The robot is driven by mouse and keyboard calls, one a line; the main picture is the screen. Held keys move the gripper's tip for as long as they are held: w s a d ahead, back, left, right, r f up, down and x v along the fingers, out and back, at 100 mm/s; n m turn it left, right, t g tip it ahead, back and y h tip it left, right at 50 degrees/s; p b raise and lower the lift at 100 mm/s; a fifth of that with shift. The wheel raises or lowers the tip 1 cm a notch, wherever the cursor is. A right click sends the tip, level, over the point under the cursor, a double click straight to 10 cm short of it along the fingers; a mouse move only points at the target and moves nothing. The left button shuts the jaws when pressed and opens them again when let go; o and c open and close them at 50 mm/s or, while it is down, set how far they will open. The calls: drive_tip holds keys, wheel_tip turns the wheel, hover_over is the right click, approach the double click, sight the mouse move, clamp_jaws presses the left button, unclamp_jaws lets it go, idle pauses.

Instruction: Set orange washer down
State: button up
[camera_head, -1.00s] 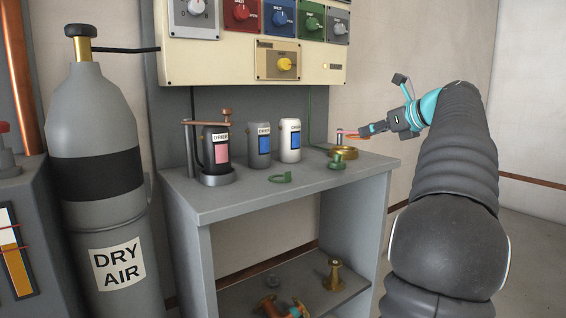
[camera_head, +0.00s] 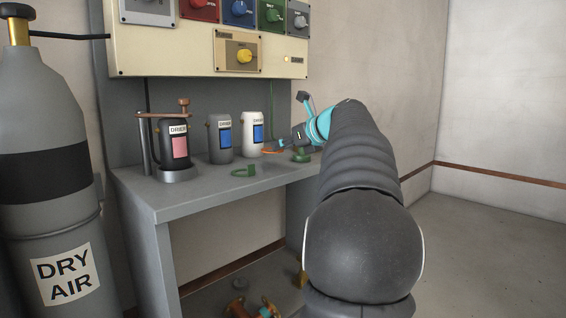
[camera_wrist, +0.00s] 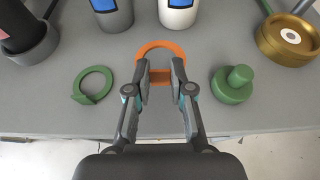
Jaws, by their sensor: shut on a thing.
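The orange washer (camera_wrist: 160,48) is a flat ring between the fingertips of my gripper (camera_wrist: 160,80) in the wrist view. My gripper is shut on its near side, with the ring reaching out past the tips toward the white canister. In the head view the washer (camera_head: 272,152) shows as a thin orange edge beside my gripper (camera_head: 284,146), over the right part of the grey bench (camera_head: 205,192). I cannot tell whether the washer touches the bench top or hangs just above it.
A green ring (camera_wrist: 93,84) lies left of the washer and a green knobbed piece (camera_wrist: 232,84) right of it. A gold round base (camera_wrist: 288,38) stands far right. White (camera_head: 252,132) and grey (camera_head: 219,138) canisters stand behind. Bare bench lies between the green pieces.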

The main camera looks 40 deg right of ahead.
sight(283, 168)
drive_tip(key=shift+f+b, duration=0.75)
drive_tip(key=shift+f, duration=1.2)
drive_tip(key=o, duration=0.8)
drive_tip(key=shift+f, duration=0.1)
drive_tip(key=shift+s+r, duration=0.2)
drive_tip(key=shift+r, duration=0.05)
drive_tip(key=p+v, duration=0.1)
drive_tip(key=v, duration=1)
drive_tip(key=shift+s, duration=0.25)
